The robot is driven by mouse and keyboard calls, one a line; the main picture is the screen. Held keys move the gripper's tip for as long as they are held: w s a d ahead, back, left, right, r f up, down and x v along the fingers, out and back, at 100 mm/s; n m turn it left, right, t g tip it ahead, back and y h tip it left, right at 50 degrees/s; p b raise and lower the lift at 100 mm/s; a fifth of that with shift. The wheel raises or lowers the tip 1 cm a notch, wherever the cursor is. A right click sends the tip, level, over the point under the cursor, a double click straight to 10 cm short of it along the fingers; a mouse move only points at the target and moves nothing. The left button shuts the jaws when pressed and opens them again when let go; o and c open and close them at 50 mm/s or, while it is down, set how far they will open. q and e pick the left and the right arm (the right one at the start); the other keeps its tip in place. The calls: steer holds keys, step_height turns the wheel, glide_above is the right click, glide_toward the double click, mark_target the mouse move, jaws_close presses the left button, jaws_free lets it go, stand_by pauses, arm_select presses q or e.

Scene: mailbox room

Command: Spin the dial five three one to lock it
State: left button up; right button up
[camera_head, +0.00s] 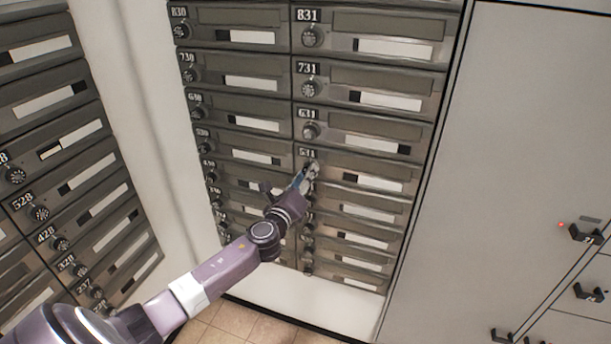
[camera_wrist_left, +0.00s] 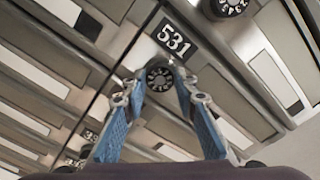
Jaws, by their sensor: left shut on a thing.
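Mailbox 531 (camera_head: 365,168) is in the right column of the middle bank, below box 631. Its number plate (camera_wrist_left: 174,42) reads 531 in the left wrist view. Its round black dial (camera_wrist_left: 159,77) sits just below the plate, with white marks on its face. My left gripper (camera_head: 310,170) reaches the dial from the front. In the wrist view its two blue-padded fingers (camera_wrist_left: 158,84) have their tips on either side of the dial, shut on it. In the head view the gripper hides most of this dial. My right gripper is not in view.
Dials of neighbouring boxes sit close by, with the 631 dial (camera_head: 310,131) just above. Another mailbox bank (camera_head: 60,150) stands at the left. Grey cabinet doors (camera_head: 520,120) with black handles (camera_head: 584,234) are at the right. Tiled floor (camera_head: 240,325) shows below.

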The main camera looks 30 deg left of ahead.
arm_select(q)
steer(key=o, duration=1.2)
steer(key=shift+c, duration=0.2)
steer(key=v, duration=1.2)
steer(key=shift+f, duration=0.1)
